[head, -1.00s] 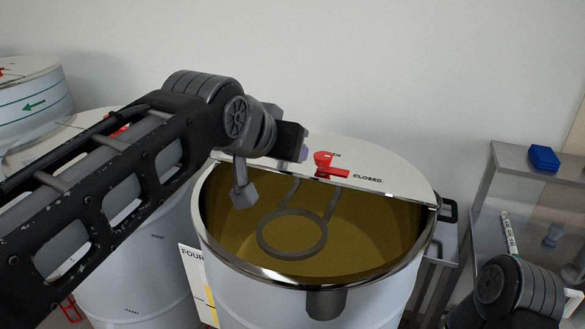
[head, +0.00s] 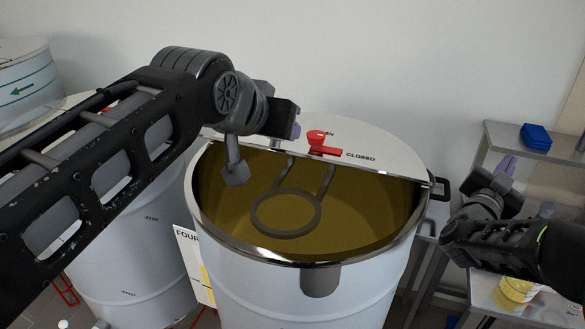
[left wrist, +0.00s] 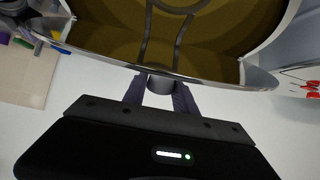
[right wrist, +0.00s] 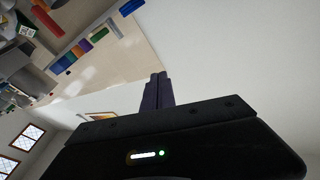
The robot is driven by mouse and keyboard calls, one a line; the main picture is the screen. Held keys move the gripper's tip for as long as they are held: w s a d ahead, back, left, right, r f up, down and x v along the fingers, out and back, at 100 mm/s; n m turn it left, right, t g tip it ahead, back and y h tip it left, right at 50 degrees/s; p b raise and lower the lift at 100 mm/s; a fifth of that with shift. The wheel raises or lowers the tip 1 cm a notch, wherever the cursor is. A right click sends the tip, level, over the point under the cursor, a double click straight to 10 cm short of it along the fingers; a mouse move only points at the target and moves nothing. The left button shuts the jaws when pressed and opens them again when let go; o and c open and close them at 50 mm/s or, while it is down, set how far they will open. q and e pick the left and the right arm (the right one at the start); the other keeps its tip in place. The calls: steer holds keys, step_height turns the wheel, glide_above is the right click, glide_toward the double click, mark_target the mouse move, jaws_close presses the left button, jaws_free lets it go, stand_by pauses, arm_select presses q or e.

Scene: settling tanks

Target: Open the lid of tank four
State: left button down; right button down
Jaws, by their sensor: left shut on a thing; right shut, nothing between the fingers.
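Tank four (head: 345,300) is a white drum with a steel rim, and a sign reading FOUR stands at its left. Its front half is uncovered, showing brown-yellow contents and a dark ring on two rods (head: 286,212). A white half-lid (head: 385,146) covers the back, with a red handle (head: 322,145) whose arm reaches toward the word CLOSED. My left gripper (head: 296,131) is at the half-lid's left part. In the left wrist view its fingers are shut around a grey round knob (left wrist: 160,84) by the steel edge. My right gripper (head: 507,162) is shut and empty, right of the tank.
A grey metal stand (head: 500,140) with a blue box (head: 536,137) is at the right, close to my right arm. Other white tanks (head: 130,240) stand at the left. A plain wall is behind. A dark bracket (head: 440,188) sticks out from tank four's right rim.

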arm_select(q)
steer(key=shift+r, duration=0.1)
arm_select(e)
steer(key=a+r+n+t+y, duration=0.8)
steer(key=a+r+n, duration=0.4)
steer(key=a, duration=0.1)
steer(key=s+a+r+n+y, duration=0.45)
steer(key=a+n+y, duration=0.25)
steer(key=n+y, duration=0.2)
steer(key=s+a+r+n+y, duration=0.3)
steer(key=s+a+n+y, duration=0.2)
steer(key=a+n+y, duration=0.3)
steer(key=s+a+f+n+g+y, duration=0.4)
steer(key=s+a+n+g+y, duration=0.75)
steer(key=n, duration=0.65)
step_height(320, 180, down, 13)
steer(key=d+n+g+h, duration=0.2)
steer(key=n+g+h, duration=0.1)
steer(key=n+h, duration=0.2)
steer(key=shift+d+n, duration=0.15)
steer(key=shift+n, duration=0.35)
